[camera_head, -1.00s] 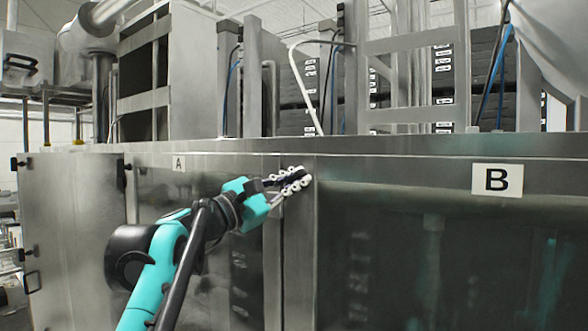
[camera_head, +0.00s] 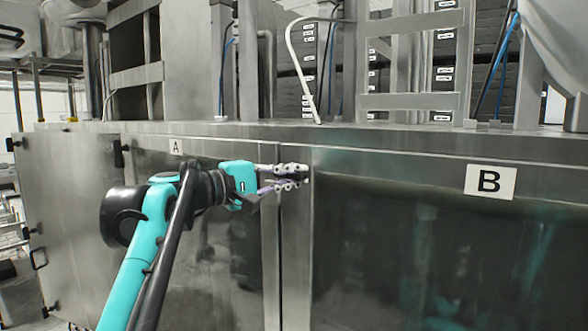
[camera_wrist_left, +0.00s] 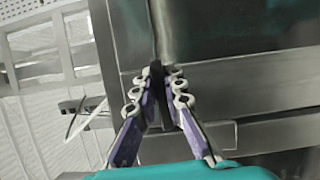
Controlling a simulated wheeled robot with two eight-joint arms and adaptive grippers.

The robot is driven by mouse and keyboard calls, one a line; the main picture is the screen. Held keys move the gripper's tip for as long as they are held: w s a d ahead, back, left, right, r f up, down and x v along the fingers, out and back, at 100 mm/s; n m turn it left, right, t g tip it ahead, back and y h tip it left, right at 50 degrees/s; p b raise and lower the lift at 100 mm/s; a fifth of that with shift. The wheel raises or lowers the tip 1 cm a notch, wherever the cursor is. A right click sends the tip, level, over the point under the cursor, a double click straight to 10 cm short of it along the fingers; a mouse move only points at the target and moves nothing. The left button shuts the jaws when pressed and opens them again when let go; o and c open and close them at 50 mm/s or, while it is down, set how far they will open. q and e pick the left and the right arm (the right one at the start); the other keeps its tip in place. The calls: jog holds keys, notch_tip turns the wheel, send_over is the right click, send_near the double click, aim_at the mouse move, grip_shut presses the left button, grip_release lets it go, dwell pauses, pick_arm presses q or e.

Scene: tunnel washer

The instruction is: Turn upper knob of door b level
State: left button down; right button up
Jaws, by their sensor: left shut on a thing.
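Door B (camera_head: 420,255) is the large dark, glossy panel at the right in the head view, under the sign "B" (camera_head: 490,181). My left gripper (camera_head: 303,175) is at the upper left edge of door B, by the upright steel strip between the two doors. Its fingers point right and lie almost level, one above the other. They are closed on the upper knob, a small dark piece mostly hidden by the fingers. In the left wrist view, the dark upright knob (camera_wrist_left: 156,85) sits between the two finger rows (camera_wrist_left: 162,85). My right gripper is not in view.
Door A (camera_head: 215,255), with its sign "A" (camera_head: 176,146), is behind my left arm. A steel ledge (camera_head: 400,145) runs above both doors. A white hose (camera_head: 302,70) stands above the ledge. An open side panel (camera_head: 75,220) is at far left.

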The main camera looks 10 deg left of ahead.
pick_arm(q)
jog(key=shift+m, duration=0.3)
dwell(0.4)
jog(key=c, duration=1.7)
grip_release()
jog(key=shift+o, duration=0.5)
jog(key=shift+w+f, duration=0.1)
jog(key=shift+w, duration=0.05)
jog(key=shift+a, duration=0.1)
jog(key=v, duration=1.2)
